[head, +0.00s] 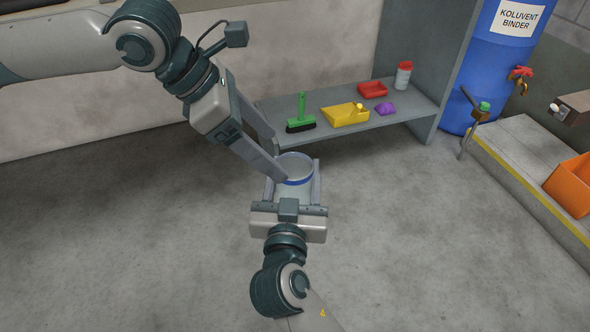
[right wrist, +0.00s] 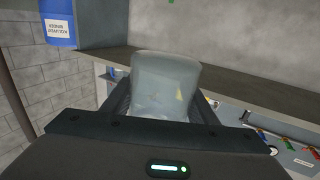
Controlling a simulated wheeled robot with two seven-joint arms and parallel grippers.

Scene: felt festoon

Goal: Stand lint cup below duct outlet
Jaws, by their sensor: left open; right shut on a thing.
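A translucent pale cup with a blue band (head: 293,170) is at the centre of the head view, and I take it to be the lint cup. My right gripper (head: 293,186) comes from below and is shut on it, with a finger on each side. The cup also shows between the fingers in the right wrist view (right wrist: 165,80). My left gripper (head: 279,163) is open, coming from the upper left. One of its fingertips overlaps the cup's left edge in the picture; I cannot tell if they touch. I cannot make out a duct outlet for certain.
A low grey shelf (head: 405,112) behind the cup bears a green brush (head: 301,115), yellow dustpan (head: 345,115), red tray (head: 372,89), purple item (head: 386,109) and white container (head: 403,77). A blue drum (head: 487,70) and an orange bin (head: 572,186) are right. Surrounding floor is clear.

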